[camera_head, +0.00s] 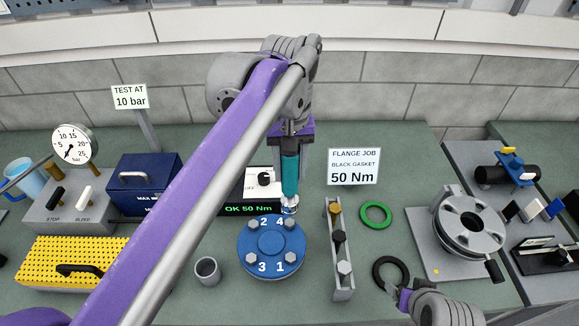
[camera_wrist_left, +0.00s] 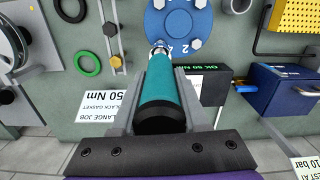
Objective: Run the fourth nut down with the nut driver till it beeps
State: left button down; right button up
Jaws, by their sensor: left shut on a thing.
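My left gripper (camera_head: 290,140) is shut on the teal nut driver (camera_head: 290,175) and holds it upright. It also shows in the left wrist view (camera_wrist_left: 165,95). The driver's silver socket (camera_head: 290,208) is at the back right of the blue flange (camera_head: 270,238), by the number 4, and hides what is under it. Silver nuts show at the flange's other numbers 1, 2 and 3. A display (camera_head: 246,209) behind the flange reads "OK 50 Nm" in green. My right gripper (camera_head: 394,292) is low on the right by the black ring; its jaws are unclear.
A grey bolt rack (camera_head: 340,270), green ring (camera_head: 376,215) and black ring (camera_head: 390,272) lie right of the flange. A grey cup (camera_head: 207,271) stands left. A sign (camera_head: 353,167) reads "50 Nm". A grey round fixture (camera_head: 470,222) stands far right.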

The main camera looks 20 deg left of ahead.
aim_at(289, 187)
pick_arm(q)
jog(key=shift+f, duration=0.35)
pick_arm(e)
jog(key=shift+f, duration=0.25)
pick_arm(q)
notch_tip(289, 187, down, 2)
jog(key=shift+s+f+b, duration=0.1)
jog(key=shift+s+b, duration=0.05)
jog(key=shift+b, duration=0.45)
pick_arm(e)
jog(key=shift+s+f, duration=0.6)
jog(key=shift+f, duration=0.1)
pick_arm(q)
jog(key=shift+f+b, duration=0.55)
jog(key=shift+f, duration=0.75)
pick_arm(e)
jog(key=shift+s+f, duration=0.35)
jog(key=shift+f, duration=0.5)
jog(key=shift+r, duration=0.1)
